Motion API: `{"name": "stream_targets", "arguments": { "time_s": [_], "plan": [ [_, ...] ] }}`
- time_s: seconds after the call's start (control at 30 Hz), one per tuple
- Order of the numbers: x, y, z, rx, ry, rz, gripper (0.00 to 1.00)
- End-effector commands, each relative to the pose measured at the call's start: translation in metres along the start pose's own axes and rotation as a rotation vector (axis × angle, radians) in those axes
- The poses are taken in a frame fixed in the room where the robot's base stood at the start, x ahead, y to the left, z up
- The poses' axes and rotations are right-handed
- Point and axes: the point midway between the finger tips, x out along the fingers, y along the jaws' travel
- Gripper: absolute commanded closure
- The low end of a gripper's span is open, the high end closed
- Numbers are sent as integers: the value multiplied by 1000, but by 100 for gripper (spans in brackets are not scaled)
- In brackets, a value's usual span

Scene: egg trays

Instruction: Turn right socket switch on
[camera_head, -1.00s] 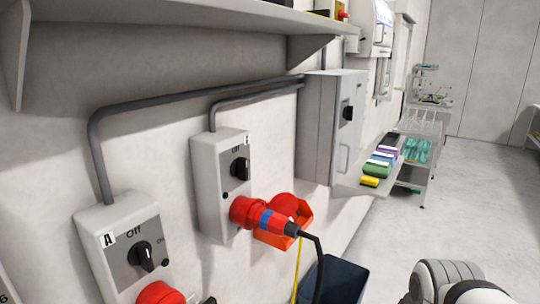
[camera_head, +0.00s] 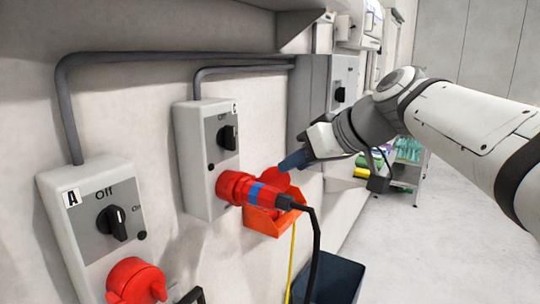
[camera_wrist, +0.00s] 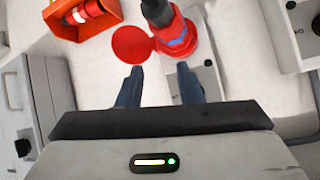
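The right socket (camera_head: 190,150) is a grey wall box with a black rotary switch (camera_head: 228,138) on its front. Its handle looks about upright; the small print is not readable. A red plug (camera_head: 262,193) with a blue band and black cable sits in its lower front. The left socket (camera_head: 62,215), marked A, has its own black switch (camera_head: 117,223) and a red outlet cover. My gripper (camera_head: 290,160) is to the right of the right socket, apart from its switch. In the wrist view my gripper (camera_wrist: 159,85) has two separated blue fingers with nothing between them.
An orange holder (camera_head: 268,222) is on the wall below the plug; a red item lies in it in the wrist view (camera_wrist: 108,18). A grey cabinet (camera_head: 310,95) is behind my gripper. A dark bin (camera_head: 335,278) stands below. The floor at right is clear.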

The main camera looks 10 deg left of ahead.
Motion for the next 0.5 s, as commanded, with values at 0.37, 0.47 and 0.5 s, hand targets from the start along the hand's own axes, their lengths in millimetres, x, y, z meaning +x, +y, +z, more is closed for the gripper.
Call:
{"name": "stream_targets", "arguments": {
  "time_s": [0.37,0.47,0.5],
  "plan": [
    [3,-40,-87,-296,247,-166,67],
    [16,-44,-91,-298,247,-169,67],
    [22,-46,-92,-297,246,-169,67]
  ]
}}
